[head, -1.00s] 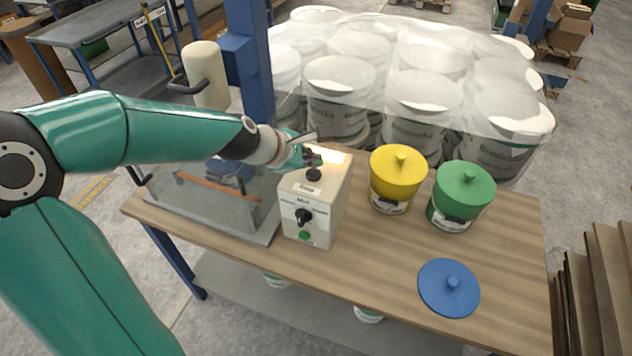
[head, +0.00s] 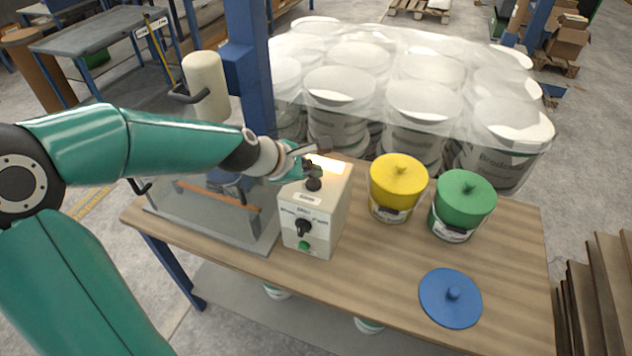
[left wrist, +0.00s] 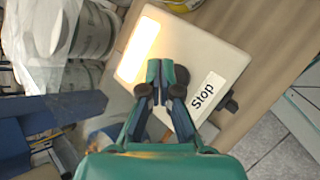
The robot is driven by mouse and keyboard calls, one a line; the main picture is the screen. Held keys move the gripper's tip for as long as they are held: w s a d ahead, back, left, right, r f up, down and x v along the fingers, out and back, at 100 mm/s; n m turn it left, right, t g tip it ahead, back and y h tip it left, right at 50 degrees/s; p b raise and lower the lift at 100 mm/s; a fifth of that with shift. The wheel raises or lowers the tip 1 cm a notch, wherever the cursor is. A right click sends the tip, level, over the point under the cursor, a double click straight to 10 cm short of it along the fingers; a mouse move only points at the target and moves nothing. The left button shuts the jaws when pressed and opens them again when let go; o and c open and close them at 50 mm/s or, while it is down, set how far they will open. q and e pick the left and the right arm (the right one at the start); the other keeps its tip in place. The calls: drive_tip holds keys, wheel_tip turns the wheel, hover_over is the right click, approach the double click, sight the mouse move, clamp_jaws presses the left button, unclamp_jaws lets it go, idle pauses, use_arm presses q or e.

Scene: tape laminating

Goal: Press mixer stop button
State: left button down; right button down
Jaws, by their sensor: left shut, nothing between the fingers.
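The mixer control box (head: 318,232) is cream-white and stands on the wooden table. Its front has a black knob (head: 303,227) and a green button (head: 304,245). A dark stop button (head: 314,184) sits on its top, behind the Stop label (left wrist: 203,95), which reads clearly in the left wrist view. A lit panel (head: 327,164) glows on the top. My left gripper (head: 314,169) is shut and empty, just above the top by the dark button. In the left wrist view its fingertips (left wrist: 160,66) lie over the box top, partly covering the button; contact cannot be told.
A yellow lidded bucket (head: 396,190) and a green one (head: 461,206) stand right of the box. A blue lid (head: 450,297) lies at the front right. The clear-walled mixer enclosure (head: 215,205) is left of the box. Wrapped white buckets (head: 423,105) stand behind the table.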

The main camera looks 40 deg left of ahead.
sight(312, 184)
idle(0.5)
use_arm(q)
drive_tip(key=shift+f+b, duration=0.3)
drive_tip(key=shift+f, duration=0.1)
drive_tip(key=shift+s+f+b, duration=0.1)
drive_tip(key=shift+f+b, duration=0.35)
idle(0.6)
drive_tip(key=shift+r+p, duration=0.9)
drive_tip(key=shift+p, duration=0.05)
wheel_tip(312, 184, up, 5)
drive_tip(key=p, duration=0.5)
idle(0.8)
